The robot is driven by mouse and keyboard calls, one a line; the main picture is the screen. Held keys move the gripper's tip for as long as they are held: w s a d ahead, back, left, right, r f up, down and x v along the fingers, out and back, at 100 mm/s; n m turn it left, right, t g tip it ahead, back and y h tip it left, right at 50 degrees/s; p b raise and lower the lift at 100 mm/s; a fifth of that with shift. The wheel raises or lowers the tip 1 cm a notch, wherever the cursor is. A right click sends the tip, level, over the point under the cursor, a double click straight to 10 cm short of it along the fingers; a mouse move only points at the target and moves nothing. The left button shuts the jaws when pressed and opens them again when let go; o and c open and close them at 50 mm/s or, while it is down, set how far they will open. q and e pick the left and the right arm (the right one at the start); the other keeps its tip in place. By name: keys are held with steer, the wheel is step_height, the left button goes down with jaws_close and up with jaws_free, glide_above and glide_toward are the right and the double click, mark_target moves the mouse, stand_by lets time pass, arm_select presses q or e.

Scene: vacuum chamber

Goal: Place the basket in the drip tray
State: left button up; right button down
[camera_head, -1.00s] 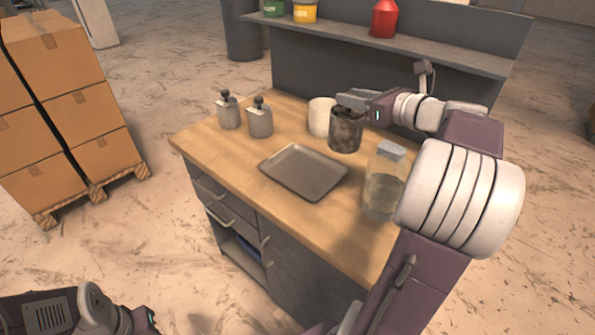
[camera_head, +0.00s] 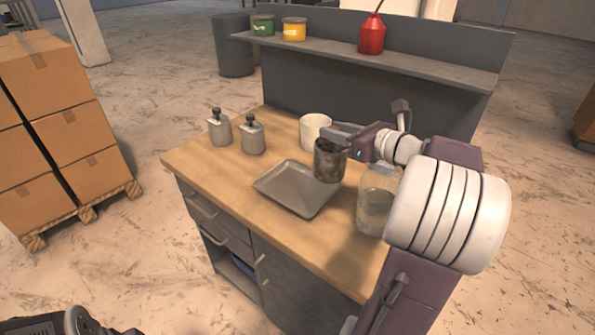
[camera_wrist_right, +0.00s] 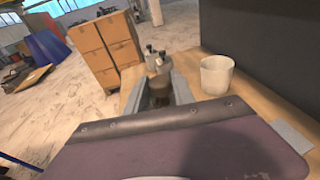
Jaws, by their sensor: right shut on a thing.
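The basket, a dark, stained metal cylinder with an open top (camera_head: 330,163), is held by its rim in my right gripper (camera_head: 338,137). It is upright, and its lower part overlaps the far right corner of the drip tray in the head view. The drip tray (camera_head: 290,190) is a shallow grey square tray lying empty on the wooden bench top. In the right wrist view, the dark basket (camera_wrist_right: 159,84) shows between the fingers of my right gripper (camera_wrist_right: 158,92). Part of my left arm shows at the bottom left of the head view; its fingers are out of frame.
A glass jar (camera_head: 374,205) stands right of the tray, close below my right arm. A white cup (camera_head: 313,130) stands behind the basket. Two grey metal bottles (camera_head: 220,130) (camera_head: 252,137) stand at the back left. The bench's front left is clear.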

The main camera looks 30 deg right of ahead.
steer(key=w+a+f+b, duration=0.3)
steer(key=w+a+f, duration=0.1)
steer(key=w+f, duration=0.5)
steer(key=shift+w+a+f+b, duration=0.2)
steer(key=shift+a+f+b, duration=0.15)
steer(key=shift+f, duration=0.3)
steer(key=shift+f, duration=0.15)
steer(key=c, duration=1.1)
jaws_free()
steer(key=shift+o, duration=0.2)
